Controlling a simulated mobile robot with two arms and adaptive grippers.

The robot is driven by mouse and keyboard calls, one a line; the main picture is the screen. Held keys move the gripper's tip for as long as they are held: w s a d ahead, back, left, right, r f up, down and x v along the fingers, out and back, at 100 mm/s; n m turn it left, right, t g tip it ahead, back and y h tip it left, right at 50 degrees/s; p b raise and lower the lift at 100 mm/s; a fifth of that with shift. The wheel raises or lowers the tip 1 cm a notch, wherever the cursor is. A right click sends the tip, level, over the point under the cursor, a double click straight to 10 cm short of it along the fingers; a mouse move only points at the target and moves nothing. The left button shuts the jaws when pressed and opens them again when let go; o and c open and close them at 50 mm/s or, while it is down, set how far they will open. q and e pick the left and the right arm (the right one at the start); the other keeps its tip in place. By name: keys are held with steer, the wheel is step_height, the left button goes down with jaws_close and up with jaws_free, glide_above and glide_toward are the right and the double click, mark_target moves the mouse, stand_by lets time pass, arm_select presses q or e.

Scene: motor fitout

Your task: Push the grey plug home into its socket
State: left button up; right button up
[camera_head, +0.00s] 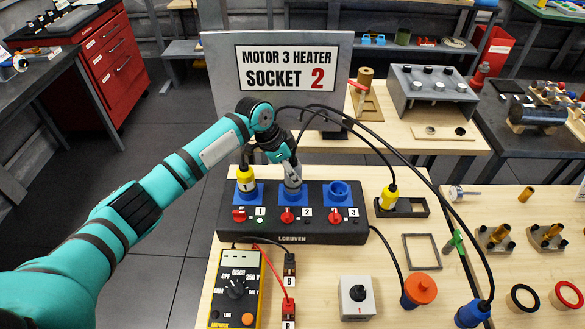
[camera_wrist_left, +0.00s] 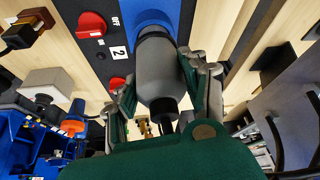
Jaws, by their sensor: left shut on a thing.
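The black socket box (camera_head: 330,232) has three blue sockets in a row. The grey plug (camera_head: 292,186) stands upright at the middle blue socket (camera_head: 303,198), labelled 2. My left gripper (camera_head: 290,170) is shut on the grey plug from above. In the left wrist view the grey plug (camera_wrist_left: 158,70) lies between both fingers (camera_wrist_left: 165,88), its front end against the blue socket (camera_wrist_left: 145,20). How deep it sits is hidden. The red switch 2 (camera_head: 287,215) is on the box front. My right gripper is not in view.
A yellow plug (camera_head: 246,180) stands in socket 1; socket 3 (camera_head: 341,190) is empty. A sign (camera_head: 287,68) behind reads "MOTOR 3 HEATER SOCKET 2". Black cables arch right of my gripper.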

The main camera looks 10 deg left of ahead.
arm_select(q)
steer(key=shift+f+b, duration=0.45)
steer(key=shift+f, duration=0.55)
steer(key=o, duration=1.4)
steer(key=shift+c, duration=0.2)
steer(key=shift+a+r, duration=0.1)
steer(key=v, duration=1.1)
steer(key=shift+r, duration=0.35)
steer(key=shift+s+a, duration=0.1)
steer(key=shift+a, duration=0.05)
